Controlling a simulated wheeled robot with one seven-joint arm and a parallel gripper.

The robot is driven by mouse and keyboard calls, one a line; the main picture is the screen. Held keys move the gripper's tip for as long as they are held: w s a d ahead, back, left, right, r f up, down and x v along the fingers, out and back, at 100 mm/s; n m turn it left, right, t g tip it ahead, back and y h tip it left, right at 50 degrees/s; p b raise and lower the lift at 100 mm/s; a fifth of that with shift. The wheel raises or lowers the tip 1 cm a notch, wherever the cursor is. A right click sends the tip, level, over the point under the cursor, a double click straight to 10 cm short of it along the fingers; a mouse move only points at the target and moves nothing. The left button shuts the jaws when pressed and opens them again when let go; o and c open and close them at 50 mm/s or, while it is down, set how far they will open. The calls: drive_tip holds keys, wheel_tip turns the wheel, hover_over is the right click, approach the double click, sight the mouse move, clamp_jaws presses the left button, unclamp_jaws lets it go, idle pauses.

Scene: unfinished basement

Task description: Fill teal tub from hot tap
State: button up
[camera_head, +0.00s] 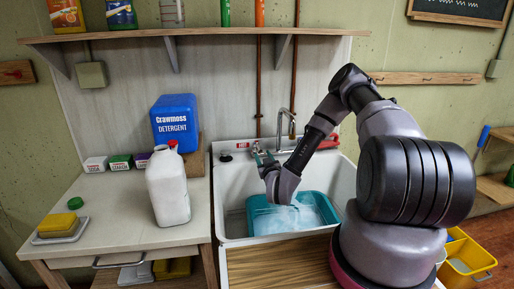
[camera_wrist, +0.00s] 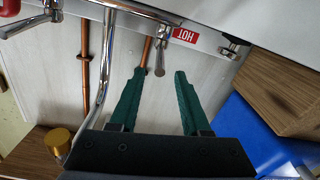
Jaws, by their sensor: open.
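The teal tub (camera_head: 262,224) sits in the white sink (camera_head: 228,190), with pale bluish-white contents, water or suds, showing inside. The chrome tap (camera_head: 280,128) stands at the sink's back; I see no stream from its spout. My gripper (camera_head: 264,157) is above the sink by the tap's left side. In the wrist view its green fingers (camera_wrist: 159,75) are open and empty. The chrome hot lever (camera_wrist: 160,58) lies between and just beyond the fingertips, close to a red HOT label (camera_wrist: 186,35). I cannot tell whether a finger touches it.
The tap's spout pipe (camera_wrist: 104,65) and second lever (camera_wrist: 28,25) are left of my fingers in the wrist view. A yellow bucket (camera_head: 468,262) is at lower right.

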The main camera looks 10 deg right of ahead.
sight(257, 144)
drive_tip(key=w, duration=0.8)
drive_tip(key=shift+w+a, duration=0.1)
drive_tip(key=shift+w, duration=0.1)
clamp_jaws()
idle(1.1)
